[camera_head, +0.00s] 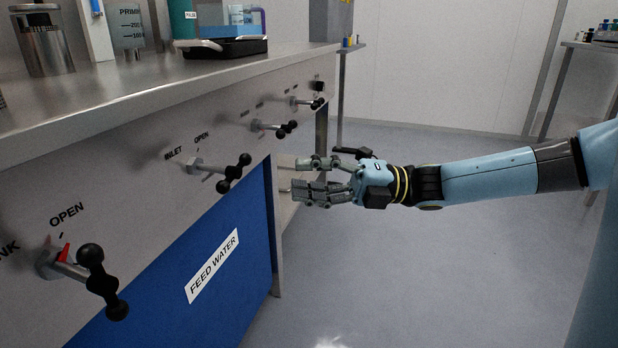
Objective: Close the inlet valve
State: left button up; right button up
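The inlet valve (212,168) sticks out of the grey front panel, below the words INLET and OPEN. It has a metal stem and a black bar handle with a round knob at each end, tilted up to the right. My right gripper (296,176) is to the right of the valve in the picture, with its fingers pointing left towards the panel. My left gripper is not in view.
A nearer valve (97,281) with a red pointer is at the lower left, and two more valves (274,127) (307,103) are farther along the panel. A blue panel (180,290) labelled FEED WATER is below. The counter (140,88) above holds containers. Floor at right is clear.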

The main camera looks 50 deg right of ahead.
aim_at(220, 170)
jog(key=shift+c, duration=1)
jog(key=shift+s+m, duration=0.1)
jog(key=shift+m, duration=0.4)
jog(key=shift+c, duration=1.2)
jog(key=m, duration=0.3)
jog(key=s+r+m+p, duration=0.1)
jog(key=shift+y, duration=0.4)
grip_shut()
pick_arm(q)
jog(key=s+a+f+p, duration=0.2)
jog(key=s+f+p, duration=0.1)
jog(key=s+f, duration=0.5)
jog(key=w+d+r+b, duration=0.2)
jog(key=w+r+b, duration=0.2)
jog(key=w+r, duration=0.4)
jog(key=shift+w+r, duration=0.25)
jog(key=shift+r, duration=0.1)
pick_arm(e)
jog(key=w+a+r+m+t, duration=0.2)
jog(key=w+a+r+m, duration=0.1)
jog(key=w+a+m, duration=0.2)
jog(key=shift+w+r+m, duration=0.15)
jog(key=shift+w+m, duration=0.15)
jog(key=shift+w, duration=1.05)
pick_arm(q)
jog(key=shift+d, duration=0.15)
pick_arm(e)
jog(key=shift+a, duration=0.1)
